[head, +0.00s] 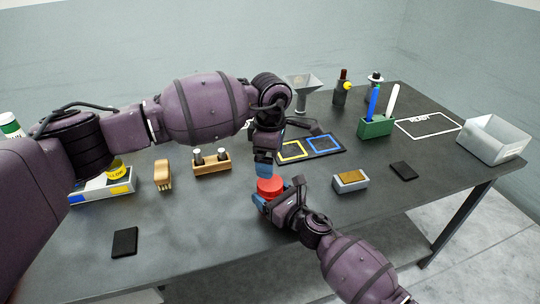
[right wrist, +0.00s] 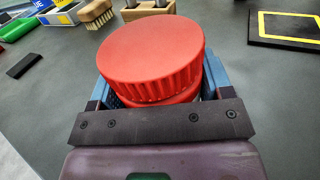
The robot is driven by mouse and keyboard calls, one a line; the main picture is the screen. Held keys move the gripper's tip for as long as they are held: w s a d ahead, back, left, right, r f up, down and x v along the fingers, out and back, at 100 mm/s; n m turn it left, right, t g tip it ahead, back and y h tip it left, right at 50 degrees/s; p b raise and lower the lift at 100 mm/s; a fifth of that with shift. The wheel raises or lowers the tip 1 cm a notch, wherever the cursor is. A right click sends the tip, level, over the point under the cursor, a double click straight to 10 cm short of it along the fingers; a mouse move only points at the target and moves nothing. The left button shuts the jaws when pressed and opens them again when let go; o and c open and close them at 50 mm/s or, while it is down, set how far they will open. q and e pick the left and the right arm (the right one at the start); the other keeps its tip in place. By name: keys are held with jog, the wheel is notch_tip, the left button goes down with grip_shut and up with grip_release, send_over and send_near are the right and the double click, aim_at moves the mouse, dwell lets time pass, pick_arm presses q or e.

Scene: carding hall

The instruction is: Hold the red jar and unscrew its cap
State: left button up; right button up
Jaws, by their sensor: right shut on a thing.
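The red jar stands upright near the table's front middle, with its ribbed red cap (head: 270,184) on top. In the right wrist view the wide cap (right wrist: 152,52) fills the middle, and a strip of the jar's red body (right wrist: 178,97) shows under it. My right gripper (head: 275,195) is shut around the jar's body below the cap, one blue finger on each side. My left gripper (head: 264,168) points down just above the cap in the head view. Its fingertips overlap, so its opening is unclear. It does not show in the right wrist view.
Behind are a wooden holder (head: 212,167), a brush (head: 163,177) and a mat with yellow and blue frames (head: 338,151). To the right are a small box (head: 350,184), a dark pad (head: 403,171), a green pen holder (head: 375,129) and a grey bin (head: 492,143). The front left is mostly clear.

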aim_at(270, 182)
pick_arm(q)
jog(key=m, duration=0.5)
jog(key=shift+m, duration=0.4)
jog(key=m, duration=0.9)
jog(key=shift+m, duration=0.3)
jog(key=m, duration=0.5)
jog(key=shift+f, duration=4)
